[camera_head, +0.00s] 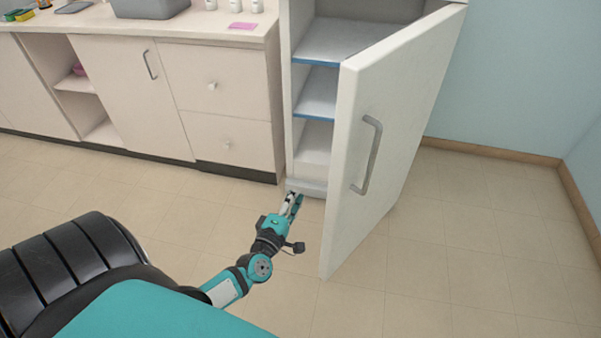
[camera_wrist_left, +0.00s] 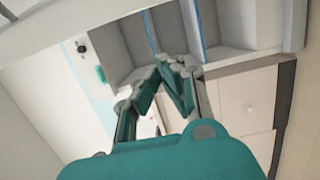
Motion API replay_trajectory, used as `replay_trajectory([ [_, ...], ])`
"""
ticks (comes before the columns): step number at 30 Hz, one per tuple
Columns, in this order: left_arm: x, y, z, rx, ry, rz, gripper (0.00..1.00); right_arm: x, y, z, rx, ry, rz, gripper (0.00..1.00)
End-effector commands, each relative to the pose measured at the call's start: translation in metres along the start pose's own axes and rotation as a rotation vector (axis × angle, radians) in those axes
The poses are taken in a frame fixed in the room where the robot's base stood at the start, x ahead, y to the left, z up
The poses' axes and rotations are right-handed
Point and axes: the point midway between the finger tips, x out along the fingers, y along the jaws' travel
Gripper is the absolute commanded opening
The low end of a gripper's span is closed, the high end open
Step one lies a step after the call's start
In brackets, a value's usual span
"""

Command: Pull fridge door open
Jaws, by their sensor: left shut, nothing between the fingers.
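The white fridge (camera_head: 312,172) stands right of the counter, and its door (camera_head: 400,120) is swung partly open toward me. The grey door handle (camera_head: 370,155) is on the door's outer face, and no gripper touches it. My left gripper (camera_head: 292,197) is shut and empty, low in front of the fridge opening, on the inner side of the door. In the left wrist view its fingertips (camera_wrist_left: 172,62) come together before the fridge shelves (camera_wrist_left: 165,35). My right gripper is not in view.
Pale cabinets with drawers (camera_head: 217,85) stand left of the fridge. The counter (camera_head: 215,30) holds a grey bin (camera_head: 150,8), white bottles and a pink pad (camera_head: 243,26). Fridge shelves (camera_head: 335,40) look empty. Tiled floor (camera_head: 470,250) right of the door is clear.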

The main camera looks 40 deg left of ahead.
Motion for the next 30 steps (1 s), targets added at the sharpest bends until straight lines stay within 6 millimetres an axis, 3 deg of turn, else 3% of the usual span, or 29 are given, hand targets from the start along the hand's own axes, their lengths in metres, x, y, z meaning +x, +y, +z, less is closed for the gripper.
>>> replay_trajectory([
  [11,0.082,0.002,0.000,0.004,0.001,0.004,0.00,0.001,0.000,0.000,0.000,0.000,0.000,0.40],
  [19,0.069,0.001,0.033,0.003,-0.001,0.000,0.00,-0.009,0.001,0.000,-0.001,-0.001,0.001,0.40],
  [30,0.067,0.000,0.038,0.005,0.000,0.000,0.00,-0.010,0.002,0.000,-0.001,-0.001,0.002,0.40],
])
